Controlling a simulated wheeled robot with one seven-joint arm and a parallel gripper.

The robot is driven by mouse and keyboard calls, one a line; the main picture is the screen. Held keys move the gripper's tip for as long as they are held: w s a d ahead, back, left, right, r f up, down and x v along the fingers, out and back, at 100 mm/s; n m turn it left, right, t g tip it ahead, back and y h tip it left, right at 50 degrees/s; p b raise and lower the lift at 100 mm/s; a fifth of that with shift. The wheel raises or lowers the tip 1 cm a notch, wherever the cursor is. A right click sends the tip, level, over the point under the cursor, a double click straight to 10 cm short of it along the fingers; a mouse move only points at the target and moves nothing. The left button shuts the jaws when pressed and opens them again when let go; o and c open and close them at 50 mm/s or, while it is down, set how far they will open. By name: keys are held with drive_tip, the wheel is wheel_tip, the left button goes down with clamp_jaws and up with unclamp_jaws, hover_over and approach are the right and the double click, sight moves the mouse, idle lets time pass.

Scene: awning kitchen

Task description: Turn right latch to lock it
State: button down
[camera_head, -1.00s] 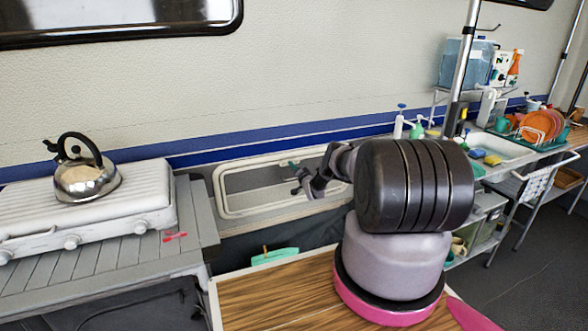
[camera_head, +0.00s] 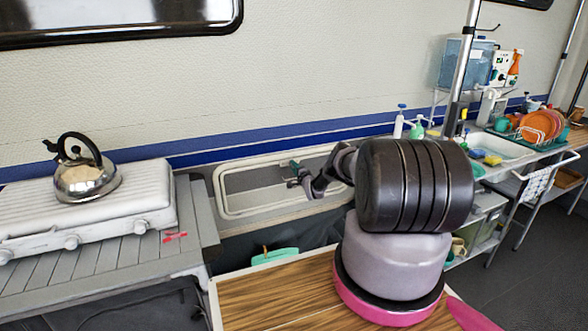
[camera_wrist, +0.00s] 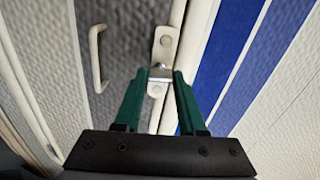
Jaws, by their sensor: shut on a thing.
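A small cream latch plate (camera_wrist: 165,40) with a silver turning piece sits at the edge of a hatch door in the wrist view. My gripper (camera_wrist: 160,74) has its green fingers closed on either side of that silver piece. The latch plate looks tilted slightly in this view. The grey hatch door (camera_wrist: 125,30) has a cream handle (camera_wrist: 97,58) left of the latch. In the head view, the cream-framed hatch (camera_head: 222,192) is low on the wall, and my gripper (camera_head: 291,174) is at its upper edge. The latch is too small to make out there.
A wooden-topped table (camera_head: 265,300) stands in front of the hatch. A stove (camera_head: 110,207) with a kettle (camera_head: 88,182) is at the left. A dish rack (camera_head: 530,140) and sink counter are at the right. A blue stripe (camera_wrist: 240,70) runs beside the latch.

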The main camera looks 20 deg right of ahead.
idle(0.3)
drive_tip(key=shift+c, duration=2.4)
unclamp_jaws()
drive_tip(key=s, duration=1.1)
drive_tip(key=shift+d, duration=0.3)
drive_tip(key=shift+w, duration=0.1)
